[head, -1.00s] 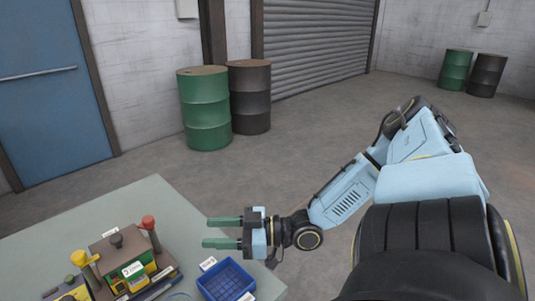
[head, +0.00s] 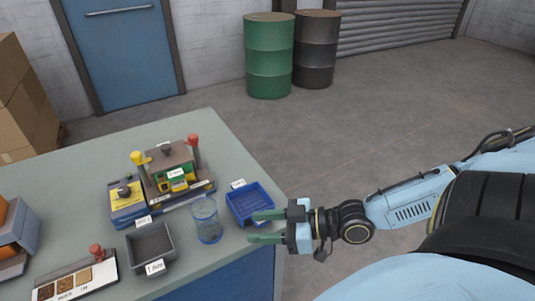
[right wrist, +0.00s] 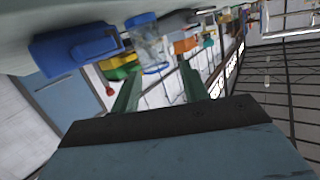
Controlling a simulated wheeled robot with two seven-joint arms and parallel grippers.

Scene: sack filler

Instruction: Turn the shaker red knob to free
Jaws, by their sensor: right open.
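A red knob (head: 193,140) tops an upright post at the right of a brown-topped machine (head: 168,160) on the table. Another red knob (head: 96,250) stands on a flat panel (head: 75,280) at the near left. I cannot tell from labels which belongs to the shaker, nor read either setting. My right gripper (head: 250,227) is open and empty beside the table's right edge, near the blue tray and apart from both knobs. In the right wrist view a red knob (right wrist: 110,91) shows beyond the open fingers (right wrist: 157,82). My left gripper is out of view.
A blue tray (head: 262,213) and a clear cup (head: 206,222) stand between my right gripper and the machine. A grey bin (head: 168,262) and a yellow knob (head: 140,158) are further left. Drums (head: 270,60) stand behind on open floor.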

